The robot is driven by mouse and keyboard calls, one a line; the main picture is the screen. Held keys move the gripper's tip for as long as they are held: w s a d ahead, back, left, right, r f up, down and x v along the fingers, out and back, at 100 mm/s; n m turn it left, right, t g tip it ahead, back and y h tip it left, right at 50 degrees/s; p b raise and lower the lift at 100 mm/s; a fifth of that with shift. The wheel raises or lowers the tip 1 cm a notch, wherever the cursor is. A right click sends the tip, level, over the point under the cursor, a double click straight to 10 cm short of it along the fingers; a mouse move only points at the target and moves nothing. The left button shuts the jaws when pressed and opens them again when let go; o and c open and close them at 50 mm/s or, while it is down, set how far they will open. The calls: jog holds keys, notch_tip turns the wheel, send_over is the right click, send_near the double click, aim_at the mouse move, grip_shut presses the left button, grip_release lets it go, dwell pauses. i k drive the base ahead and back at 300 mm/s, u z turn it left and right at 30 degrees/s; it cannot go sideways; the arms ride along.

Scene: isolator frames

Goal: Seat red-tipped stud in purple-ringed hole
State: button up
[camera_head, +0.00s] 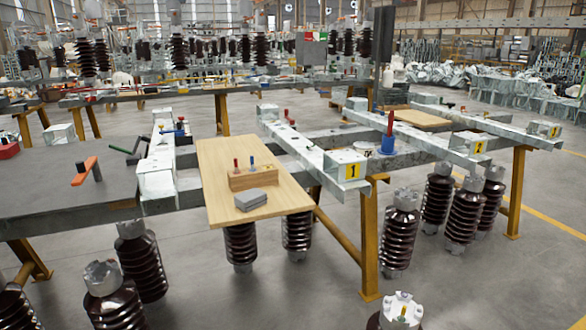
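A small peg with a red top (236,164) stands upright in a wooden block (256,180) on a light wooden board (282,205). It may be the red-tipped stud. A blue-topped peg (252,163) stands just right of it in the same block. I cannot make out a purple-ringed hole; the details are too small. My gripper is not in view.
A grey block (250,200) lies in front of the wooden block. A grey tabletop (60,190) at left holds an orange-handled tool (84,172). Steel beams (312,150) run behind the board. Brown insulators (398,235) stand on the floor below. A red cylinder (390,123) rises at right.

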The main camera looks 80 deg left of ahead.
aim_at(387, 317)
jog(key=i, duration=1.05)
jog(key=u, duration=4)
jog(key=i, duration=0.5)
jog(key=u, duration=0.05)
